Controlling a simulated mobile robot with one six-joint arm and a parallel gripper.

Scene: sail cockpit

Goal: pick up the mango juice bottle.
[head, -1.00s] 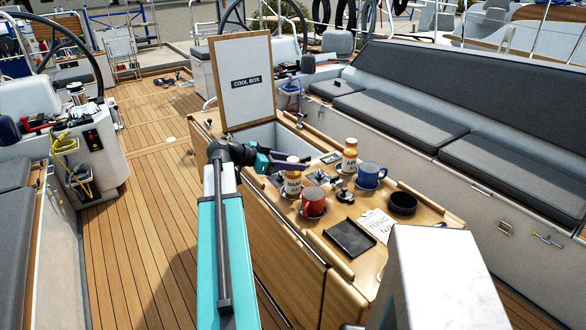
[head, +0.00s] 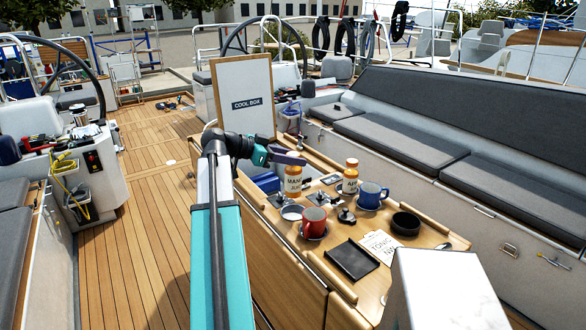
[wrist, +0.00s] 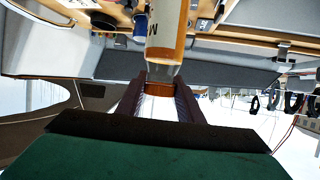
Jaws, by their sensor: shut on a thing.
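In the wrist view the bottle (wrist: 166,30) appears upside down, its cap end between the two dark fingers of my gripper (wrist: 160,92). The fingers are shut on it.
A second orange-capped bottle (head: 350,178), a red mug (head: 313,220) and a blue mug (head: 371,196) stand close by on the table. A black bowl (head: 406,223) and black tray (head: 352,260) lie nearer. The open cool box lid (head: 242,98) rises behind my gripper.

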